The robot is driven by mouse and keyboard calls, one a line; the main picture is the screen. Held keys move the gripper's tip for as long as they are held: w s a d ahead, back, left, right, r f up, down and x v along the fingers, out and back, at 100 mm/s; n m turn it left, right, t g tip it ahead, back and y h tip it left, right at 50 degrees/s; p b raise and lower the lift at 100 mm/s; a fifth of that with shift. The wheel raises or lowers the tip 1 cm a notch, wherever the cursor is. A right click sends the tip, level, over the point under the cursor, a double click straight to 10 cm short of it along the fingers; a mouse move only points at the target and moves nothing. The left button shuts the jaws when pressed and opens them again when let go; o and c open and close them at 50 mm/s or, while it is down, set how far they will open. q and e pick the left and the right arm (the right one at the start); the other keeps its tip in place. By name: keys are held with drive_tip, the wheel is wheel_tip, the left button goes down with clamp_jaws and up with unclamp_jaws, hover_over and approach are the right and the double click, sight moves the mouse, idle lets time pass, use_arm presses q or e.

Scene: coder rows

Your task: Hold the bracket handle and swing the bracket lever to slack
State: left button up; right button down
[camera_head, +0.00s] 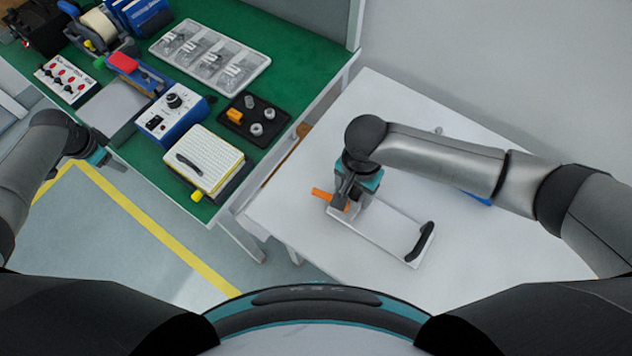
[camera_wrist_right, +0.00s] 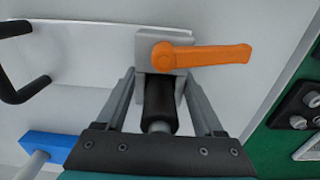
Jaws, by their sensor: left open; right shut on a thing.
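The bracket is a pale plate (camera_head: 385,225) on the white table, with a grey block (camera_wrist_right: 180,36) at one end. An orange lever (camera_head: 324,194) is at that block; in the right wrist view the lever (camera_wrist_right: 215,55) points right, across the plate's line. A black upright grip, the bracket handle (camera_wrist_right: 160,103), stands between the fingers of my right gripper (camera_wrist_right: 160,90). The gripper (camera_head: 347,192) is shut on it; exact finger contact is hard to see. The bracket also has a black bow handle (camera_head: 421,241). My left gripper (camera_head: 112,163) is open and empty, away at the left.
A green bench (camera_head: 145,160) at the left carries a blue control box (camera_head: 172,112), a yellow-edged block (camera_head: 205,157), a clear parts tray (camera_head: 210,58) and a black tray (camera_head: 252,120). A blue item (camera_wrist_right: 50,147) lies near the bracket. The white table's front is clear.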

use_arm(q)
drive_tip(key=w+r+m, duration=0.2)
drive_tip(key=w+r, duration=0.2)
drive_tip(key=r, duration=0.4)
drive_tip(key=d+m+h, duration=0.1)
drive_tip(key=d, duration=0.4)
drive_tip(key=d+m+h, duration=0.1)
drive_tip(key=d+m, duration=0.1)
drive_tip(key=d, duration=0.4)
drive_tip(key=d+m+g+h, duration=0.1)
drive_tip(key=d, duration=0.5)
drive_tip(key=shift+w+d+r+h, duration=0.1)
drive_tip(key=shift+d+r+h, duration=0.1)
drive_tip(key=shift+r+h, duration=0.1)
drive_tip(key=d+m, duration=0.1)
drive_tip(key=d, duration=0.2)
drive_tip(key=s+d+m, duration=0.1)
drive_tip(key=d, duration=0.2)
drive_tip(key=s+d+r+m+g+h, duration=0.1)
drive_tip(key=d, duration=0.3)
drive_tip(key=shift+r, duration=0.1)
drive_tip(key=s+d+r+m+g, duration=0.1)
drive_tip(key=s+d+r+m, duration=0.2)
drive_tip(key=d, duration=0.6)
drive_tip(key=m+g+h, duration=0.1)
drive_tip(key=m, duration=0.3)
approach(320, 192)
drive_tip(key=x, duration=0.7)
drive_tip(key=shift+d+f, duration=0.1)
drive_tip(key=shift+f, duration=0.25)
